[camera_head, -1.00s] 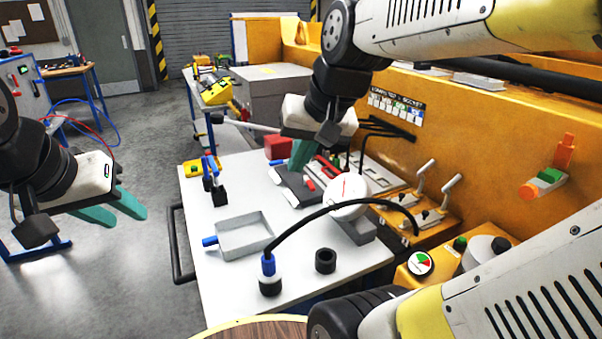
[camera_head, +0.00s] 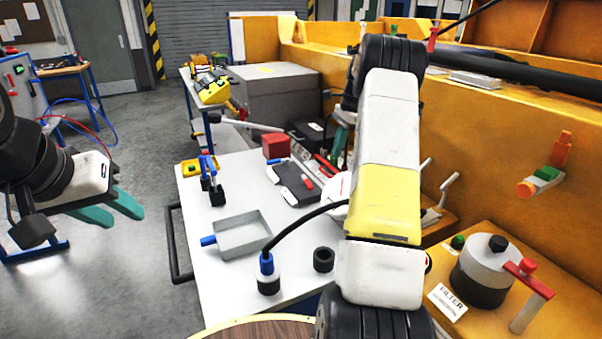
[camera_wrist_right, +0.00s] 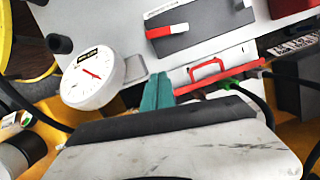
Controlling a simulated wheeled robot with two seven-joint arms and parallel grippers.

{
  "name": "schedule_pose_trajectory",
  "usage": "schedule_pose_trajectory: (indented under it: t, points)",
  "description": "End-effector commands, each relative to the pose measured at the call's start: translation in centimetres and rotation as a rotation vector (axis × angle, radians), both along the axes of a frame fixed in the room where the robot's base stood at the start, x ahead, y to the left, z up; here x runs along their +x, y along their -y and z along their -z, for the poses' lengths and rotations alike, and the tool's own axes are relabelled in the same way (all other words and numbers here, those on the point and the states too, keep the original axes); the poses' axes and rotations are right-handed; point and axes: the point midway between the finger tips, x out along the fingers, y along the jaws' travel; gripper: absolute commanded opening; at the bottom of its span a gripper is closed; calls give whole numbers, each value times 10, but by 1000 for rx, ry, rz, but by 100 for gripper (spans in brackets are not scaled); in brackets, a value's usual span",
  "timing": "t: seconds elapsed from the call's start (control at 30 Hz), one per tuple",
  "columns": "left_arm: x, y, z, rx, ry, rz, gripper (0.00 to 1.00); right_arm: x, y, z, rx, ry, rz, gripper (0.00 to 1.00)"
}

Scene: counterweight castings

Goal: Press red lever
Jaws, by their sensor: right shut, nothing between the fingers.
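Several red lever-like parts show, and I cannot tell which one the task means. A red handle with a grey grip (camera_head: 527,277) stands by the filter canister at the lower right. A red-topped lever (camera_head: 433,38) stands at the upper right. A red-and-white handle (camera_wrist_right: 167,31) lies on a dark plate in the right wrist view. My right gripper (camera_wrist_right: 160,80) is shut and empty, near a red bracket handle (camera_wrist_right: 220,70) and touching none of them that I can see. In the head view my arm hides most of it. My left gripper (camera_head: 127,207) is open and empty at the left.
A white table (camera_head: 205,275) holds a grey tray (camera_head: 243,236), a red block (camera_head: 275,146) and a black plate (camera_head: 296,183). A white gauge (camera_wrist_right: 92,76) is left of my right fingers. The yellow machine wall (camera_head: 490,130) bounds the right side.

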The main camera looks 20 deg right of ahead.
Motion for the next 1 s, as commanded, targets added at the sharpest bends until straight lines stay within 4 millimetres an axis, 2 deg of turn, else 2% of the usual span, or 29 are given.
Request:
schedule_pose_trajectory:
  t: [0.4, 0.53, 0.67, 1.0]
  points:
    - [0, 0, 0, 0, 0, 0, 36, 2, 3, 5, 3, -9, 15, 0]
    - [0, 0, 0, 0, 0, 0, 36, 1, 0, 14, 4, -12, 15, 0]
    - [0, 0, 0, 0, 0, 0, 36, 1, -5, 34, 5, -12, 15, 0]
    - [0, 0, 0, 0, 0, 0, 36, 1, -23, 104, 5, -12, 13, 0]
